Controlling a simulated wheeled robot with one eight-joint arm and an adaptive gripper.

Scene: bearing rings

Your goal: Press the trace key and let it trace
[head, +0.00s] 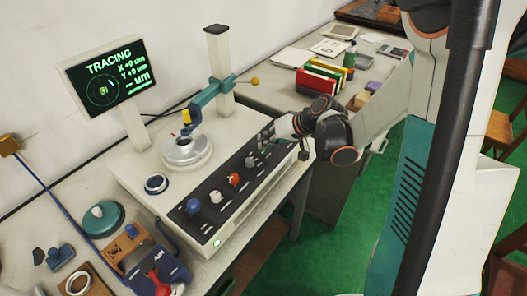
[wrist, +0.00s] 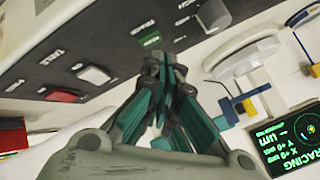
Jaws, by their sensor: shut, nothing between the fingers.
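The measuring machine (head: 235,215) stands on the bench with a black sloping control panel (head: 185,222) along its front. In the wrist view, a green key (wrist: 150,38) sits on that panel just beyond my fingertips. The screen (head: 104,80) reads TRACING, with a round plot and X and Y at +0 um. A pale ring-shaped part (head: 186,150) sits on the machine's round table under the teal probe arm (head: 208,97).
Other keys lie close by, including a white key (wrist: 97,75) and a red key (wrist: 62,95). Blue (head: 193,206), white and red knobs stand further left on the panel. Tools and rings crowd the bench at lower left. Green floor (head: 325,240) is open in front.

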